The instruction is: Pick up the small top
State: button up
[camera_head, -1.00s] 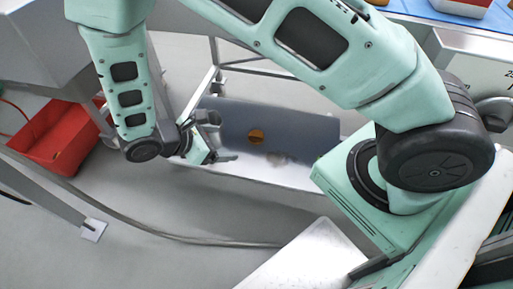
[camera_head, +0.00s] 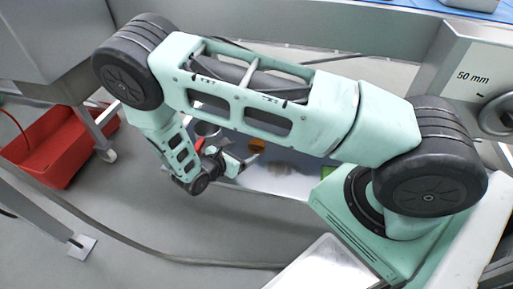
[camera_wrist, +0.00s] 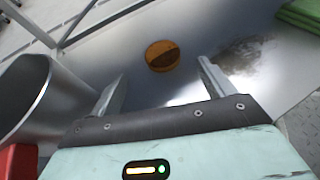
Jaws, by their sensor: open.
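A small round orange-brown piece, which seems to be the small top (camera_wrist: 162,55), lies on a grey metal shelf (camera_wrist: 215,30) in the wrist view. Half of its upper face is darker. In the head view the top (camera_head: 229,146) shows beside my gripper (camera_head: 230,160), partly behind my arm. In the wrist view my gripper (camera_wrist: 160,84) is open and empty. Its two fingers point toward the top, which lies beyond the fingertips and roughly between their lines. Nothing touches it that I can see.
A hollow metal cylinder (camera_wrist: 28,95) stands close to the left finger, with a red thing (camera_wrist: 18,162) below it. A folded green cloth (camera_wrist: 300,14) lies at the upper right. A dark smudge marks the shelf right of the top. A red crate (camera_head: 48,150) stands at the left.

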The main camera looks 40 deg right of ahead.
aim_at(253, 147)
jog(key=shift+w+d+f, duration=0.2)
jog(key=shift+d+f, duration=0.1)
jog(key=shift+d, duration=0.35)
jog(key=x, duration=0.2)
jog(key=b+x, duration=0.1)
jog(key=x, duration=0.1)
jog(key=shift+s+f+b, duration=0.2)
jog(key=shift+f+b, duration=0.1)
jog(key=shift+f, duration=0.05)
jog(key=shift+w+d+f, duration=0.15)
jog(key=shift+w+d, duration=0.05)
jog(key=shift+d, duration=0.35)
jog(key=c, duration=0.8)
